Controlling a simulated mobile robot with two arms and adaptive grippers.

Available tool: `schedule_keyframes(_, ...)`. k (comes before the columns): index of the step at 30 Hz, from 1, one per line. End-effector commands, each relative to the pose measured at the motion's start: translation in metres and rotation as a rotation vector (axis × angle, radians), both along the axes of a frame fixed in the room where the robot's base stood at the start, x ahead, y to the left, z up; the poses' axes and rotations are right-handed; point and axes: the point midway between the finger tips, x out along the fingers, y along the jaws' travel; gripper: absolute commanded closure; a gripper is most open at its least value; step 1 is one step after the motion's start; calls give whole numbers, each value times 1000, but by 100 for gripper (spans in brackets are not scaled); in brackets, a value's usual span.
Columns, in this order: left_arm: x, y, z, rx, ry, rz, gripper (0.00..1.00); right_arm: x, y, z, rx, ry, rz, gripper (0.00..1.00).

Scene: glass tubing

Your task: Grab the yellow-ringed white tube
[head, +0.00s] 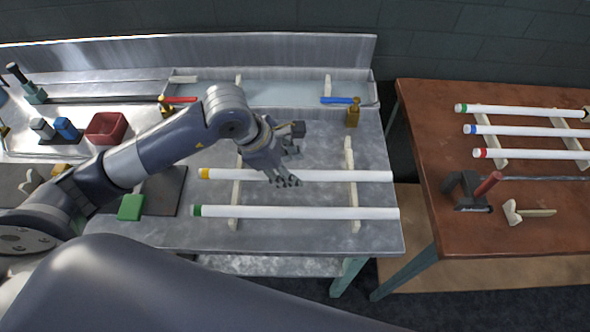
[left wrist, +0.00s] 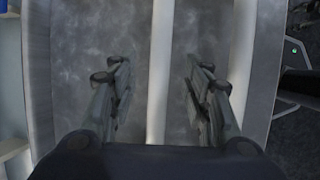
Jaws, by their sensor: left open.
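The yellow-ringed white tube (head: 330,176) lies left to right across two pale wooden supports on the metal table, with its yellow ring at the left end. My left gripper (head: 285,181) is open over the middle of this tube. In the left wrist view, a white tube (left wrist: 160,60) runs between the two spread fingers (left wrist: 158,70), with a gap on each side; it appears to be the yellow-ringed one. The gripper hides a short part of the tube in the head view. My right gripper is not in view.
A green-ringed white tube (head: 300,213) lies parallel on the near side. Brass fittings (head: 353,112) and a blue-handled tool (head: 341,100) are at the back. A green block (head: 131,207) lies left. A wooden table (head: 530,230) with more tubes stands right.

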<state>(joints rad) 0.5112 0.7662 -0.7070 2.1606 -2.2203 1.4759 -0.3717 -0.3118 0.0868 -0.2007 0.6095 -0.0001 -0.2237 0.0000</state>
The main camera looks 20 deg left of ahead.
Motion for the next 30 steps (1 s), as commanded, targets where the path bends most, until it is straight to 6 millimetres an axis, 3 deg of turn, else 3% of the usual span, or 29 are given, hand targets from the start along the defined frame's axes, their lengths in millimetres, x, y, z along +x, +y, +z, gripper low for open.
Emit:
schedule_keyframes(1,1,-3,-3,-1,7,1,55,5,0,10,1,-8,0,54)
schedule_keyframes(7,8,-10,-25,-1,2,-1,55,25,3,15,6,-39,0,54)
schedule_keyframes(14,9,-10,-28,-1,-1,-1,55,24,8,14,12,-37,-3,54)
schedule_keyframes(20,9,-10,-27,-1,-1,-1,98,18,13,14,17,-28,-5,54)
schedule_keyframes(30,10,-10,-26,-1,-2,-1,100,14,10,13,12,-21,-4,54)
